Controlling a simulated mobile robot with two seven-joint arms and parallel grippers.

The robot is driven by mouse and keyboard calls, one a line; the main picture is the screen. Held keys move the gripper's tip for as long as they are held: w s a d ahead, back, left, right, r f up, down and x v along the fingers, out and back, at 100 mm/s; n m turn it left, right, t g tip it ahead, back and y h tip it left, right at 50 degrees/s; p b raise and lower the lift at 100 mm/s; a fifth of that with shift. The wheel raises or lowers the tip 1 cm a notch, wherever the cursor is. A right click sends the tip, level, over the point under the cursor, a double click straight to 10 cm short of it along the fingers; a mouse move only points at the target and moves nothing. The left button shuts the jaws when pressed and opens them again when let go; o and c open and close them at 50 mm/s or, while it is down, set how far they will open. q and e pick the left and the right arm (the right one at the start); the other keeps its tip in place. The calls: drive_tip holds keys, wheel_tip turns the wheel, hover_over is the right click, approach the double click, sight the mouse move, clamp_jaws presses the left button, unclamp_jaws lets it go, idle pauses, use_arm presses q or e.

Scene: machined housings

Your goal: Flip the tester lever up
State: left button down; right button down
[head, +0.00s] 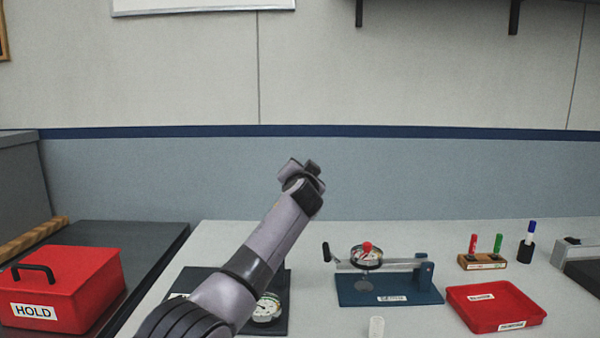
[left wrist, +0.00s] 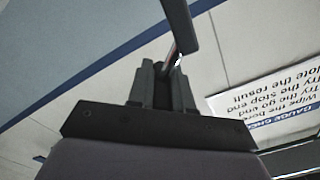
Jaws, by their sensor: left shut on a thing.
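My left gripper (head: 303,172) is raised in front of the wall in the head view. In the left wrist view its fingers (left wrist: 163,82) are closed around the end of a dark bar (left wrist: 180,25) with a short shiny section, which looks like the tester lever. The bar runs out of the top of that view. A dark-based unit with a round white gauge (head: 266,308), apparently the tester, stands on the bench, mostly hidden behind my left arm. The lever's foot is hidden, so I cannot tell how it joins the unit. My right gripper is not in view.
A blue-based dial stand (head: 390,291) with a black handle stands right of my arm. A red tray (head: 492,305), a pen block (head: 482,261) and a black pen cup (head: 525,252) are further right. A red HOLD box (head: 65,285) is at left. A wall sign (left wrist: 270,95) shows in the wrist view.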

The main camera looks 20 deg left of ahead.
use_arm(q)
drive_tip(key=shift+d, duration=0.2)
drive_tip(key=c, duration=1.4)
unclamp_jaws()
drive_tip(key=o, duration=0.3)
drive_tip(key=shift+w+d+f, duration=0.1)
drive_tip(key=shift+o, duration=0.2)
drive_tip(key=shift+v, duration=1.1)
drive_tip(key=shift+b+v, duration=0.3)
drive_tip(key=shift+v, duration=2.2)
